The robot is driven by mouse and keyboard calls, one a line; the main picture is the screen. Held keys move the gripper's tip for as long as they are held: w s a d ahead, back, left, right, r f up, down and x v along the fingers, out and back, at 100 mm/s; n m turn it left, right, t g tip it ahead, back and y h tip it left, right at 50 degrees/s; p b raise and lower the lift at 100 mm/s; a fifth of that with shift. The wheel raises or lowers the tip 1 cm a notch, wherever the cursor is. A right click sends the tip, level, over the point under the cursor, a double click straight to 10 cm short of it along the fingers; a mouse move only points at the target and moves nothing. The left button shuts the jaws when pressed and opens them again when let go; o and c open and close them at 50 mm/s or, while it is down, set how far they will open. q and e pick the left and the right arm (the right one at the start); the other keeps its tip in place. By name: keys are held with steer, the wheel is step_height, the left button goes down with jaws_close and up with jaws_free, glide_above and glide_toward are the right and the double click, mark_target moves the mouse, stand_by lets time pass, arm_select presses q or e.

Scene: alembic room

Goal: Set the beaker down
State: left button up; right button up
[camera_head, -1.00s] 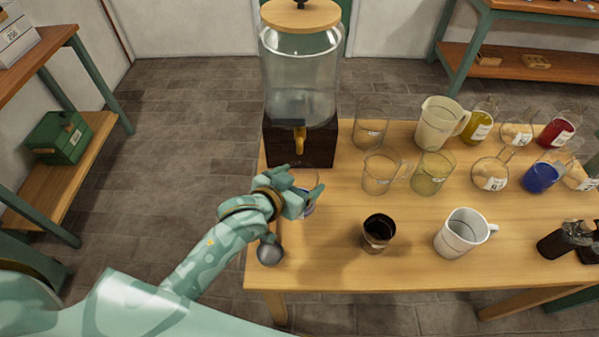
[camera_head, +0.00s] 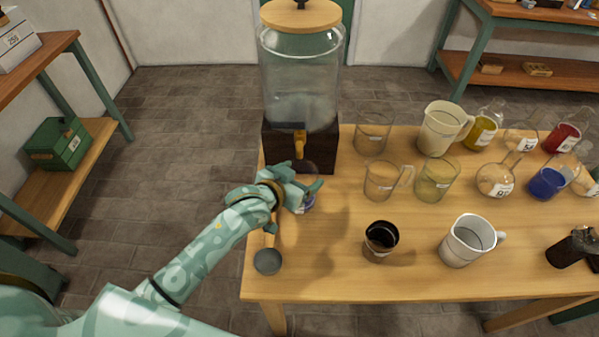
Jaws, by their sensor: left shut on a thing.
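My left gripper (camera_head: 308,190) is shut on a small clear beaker (camera_head: 308,204) near the left end of the wooden table (camera_head: 330,270). The beaker is mostly hidden by the gripper, and a bluish patch shows low on it. It is just in front of the tap of the large glass dispenser (camera_head: 299,95). I cannot tell whether its base touches the table. My right gripper is not in view.
A dark cup (camera_head: 381,241) and a white mug (camera_head: 468,240) stand at the front. A glass measuring cup (camera_head: 381,180), a greenish beaker (camera_head: 436,180) and several flasks stand farther right. A grey-ended ladle (camera_head: 267,261) lies at the left edge. Bare wood lies between the beaker and the dark cup.

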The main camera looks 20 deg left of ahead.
arm_select(q)
steer(key=shift+w+a+f+b, duration=0.2)
steer(key=shift+w+f, duration=0.05)
steer(key=shift+w, duration=0.3)
steer(key=shift+w+a+f+b, duration=0.15)
steer(key=shift+w+f+b, duration=0.05)
steer(key=shift+w, duration=0.35)
steer(key=shift+s+f, duration=0.1)
steer(key=shift+f, duration=0.05)
steer(key=shift+f, duration=0.15)
steer(key=o, duration=1.3)
steer(key=shift+o, duration=0.8)
steer(key=p+v, duration=0.3)
steer(key=v, duration=0.9)
